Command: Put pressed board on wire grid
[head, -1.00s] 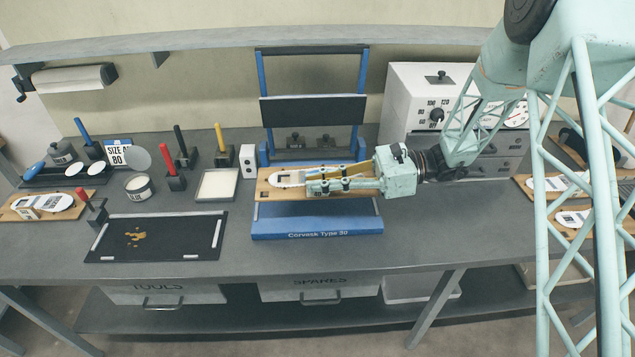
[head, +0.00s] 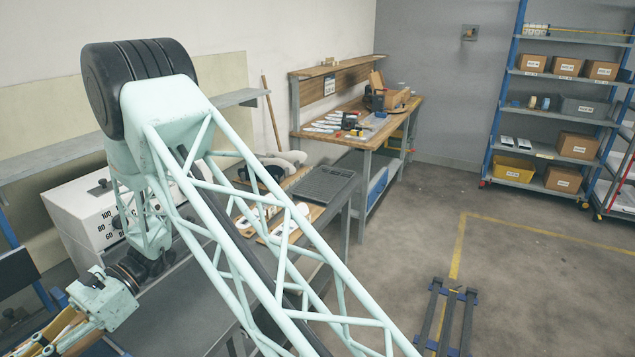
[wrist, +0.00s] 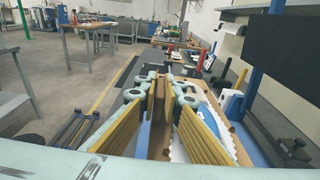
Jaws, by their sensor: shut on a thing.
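My gripper (head: 58,340) is at the lower left edge of the head view, its fingers partly cut off by the frame. In the wrist view its yellow-padded fingers (wrist: 158,98) are shut on the brown pressed board (wrist: 226,112), which carries a white insole shape. Only part of the board shows there, behind and between the fingers. A dark gridded rack, seemingly the wire grid (head: 326,184), lies at the right end of the bench in the head view, well apart from my gripper.
Wooden boards with white insoles (head: 262,212) lie left of the grid, partly behind my arm's lattice. A white box with a dial (head: 85,215) stands on the bench near my gripper. A wooden workbench (head: 385,110) and shelves (head: 560,110) stand beyond; the floor between is mostly clear.

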